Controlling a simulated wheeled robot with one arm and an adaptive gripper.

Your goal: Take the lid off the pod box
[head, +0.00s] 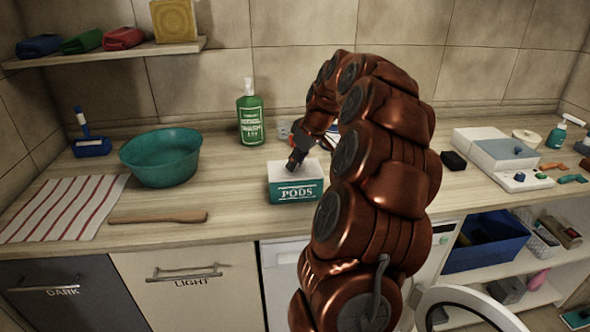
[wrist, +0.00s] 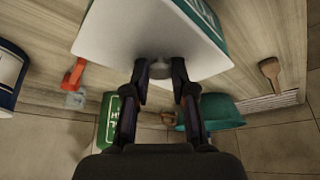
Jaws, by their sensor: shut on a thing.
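The pod box (head: 297,191) is a teal and white box marked PODS, standing on the wooden counter in the middle of the head view. Its white lid (head: 310,168) lies on top of it, and I see no clear gap between them. The lid (wrist: 115,35) fills the upper middle of the wrist view, with a small grey knob (wrist: 160,69) on it. My gripper (head: 292,166) reaches down to the lid from above. In the wrist view my gripper (wrist: 160,82) is shut on the knob, one finger on each side.
A teal bowl (head: 160,158), a wooden paddle (head: 158,217) and a striped cloth (head: 65,208) lie to the left. A green bottle (head: 250,115) stands behind the box. A small black block (head: 453,160) and a white unit (head: 500,155) are to the right. Counter around the box's left is free.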

